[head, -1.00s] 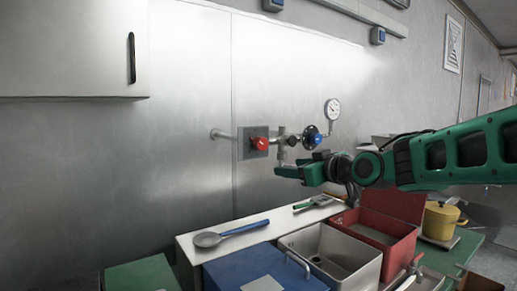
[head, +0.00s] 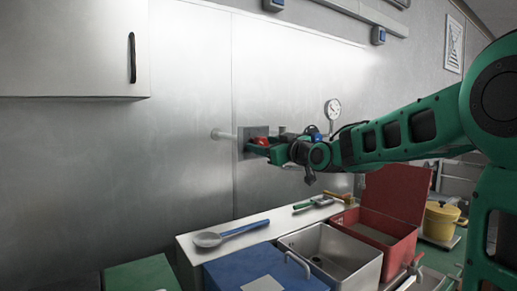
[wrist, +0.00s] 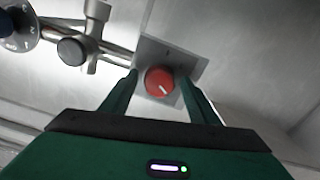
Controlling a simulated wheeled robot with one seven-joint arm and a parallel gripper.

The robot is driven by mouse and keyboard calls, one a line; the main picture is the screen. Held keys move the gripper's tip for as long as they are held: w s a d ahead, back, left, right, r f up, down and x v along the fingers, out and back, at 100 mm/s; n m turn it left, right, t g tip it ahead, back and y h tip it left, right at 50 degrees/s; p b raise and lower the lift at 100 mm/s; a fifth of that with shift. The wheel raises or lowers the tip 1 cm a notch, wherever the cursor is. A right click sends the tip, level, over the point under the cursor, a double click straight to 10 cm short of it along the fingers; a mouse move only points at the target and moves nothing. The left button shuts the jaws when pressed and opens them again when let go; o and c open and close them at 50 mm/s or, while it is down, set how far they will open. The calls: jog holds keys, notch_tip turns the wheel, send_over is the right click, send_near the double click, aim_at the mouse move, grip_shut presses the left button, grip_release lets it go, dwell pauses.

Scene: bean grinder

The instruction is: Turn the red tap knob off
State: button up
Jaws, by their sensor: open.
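The red tap knob (wrist: 159,82) sits on a square grey plate (wrist: 182,58) on the wall, with a pale pointer line on its face. In the head view the knob (head: 262,140) is partly hidden by my gripper. My gripper (wrist: 158,88) is open, with one green finger on each side of the knob in the wrist view. Whether the fingers touch the knob cannot be told. In the head view my gripper (head: 262,149) is right at the plate, coming from the right.
A pressure gauge (head: 333,109) stands above. Below are a sink (head: 330,255), an open red box (head: 392,230), a grey spoon (head: 208,239) and a yellow pot (head: 441,221).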

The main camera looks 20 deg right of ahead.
jog(key=shift+w+a, duration=0.1)
jog(key=shift+w, duration=0.15)
jog(key=c, duration=1)
jog(key=shift+a, duration=0.55)
jog(key=shift+d, duration=0.3)
jog(key=shift+c, duration=0.2)
jog(key=shift+d+f+m, duration=0.1)
jog(key=shift+m, duration=0.6)
jog(key=m, duration=0.5)
jog(key=shift+d, duration=0.1)
jog(key=m, duration=0.5)
jog(key=shift+f, duration=0.1)
jog(key=shift+d, duration=0.1)
